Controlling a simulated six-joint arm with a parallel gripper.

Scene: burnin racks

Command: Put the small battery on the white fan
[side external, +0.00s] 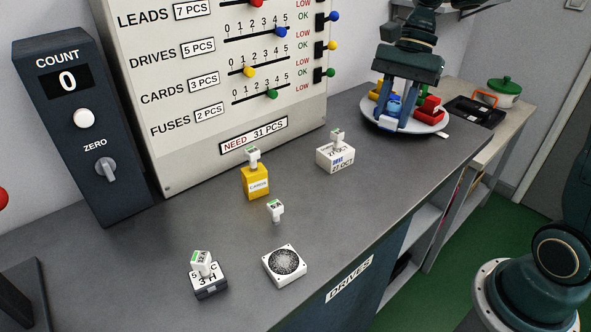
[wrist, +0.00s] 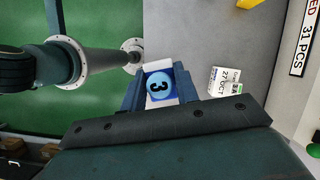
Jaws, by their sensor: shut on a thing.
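The white fan (side external: 285,266), square with a round dark grille, lies on the grey bench near its front edge; its top is bare. My gripper (side external: 402,122) is far from it, at the back right over a round plate (side external: 440,129). It is shut on a blue-and-white piece marked 3 (wrist: 160,86), seen between the fingers in the wrist view. The side view shows blue (side external: 393,108) between the fingers. I cannot tell whether this piece is the small battery, or whether it is clear of the plate.
A white box marked 27 OCT (side external: 335,158), a yellow CARDS holder (side external: 255,183), a small white tag (side external: 275,208) and a dark-and-white box (side external: 209,281) stand on the bench. The counter panel (side external: 200,140) rises behind.

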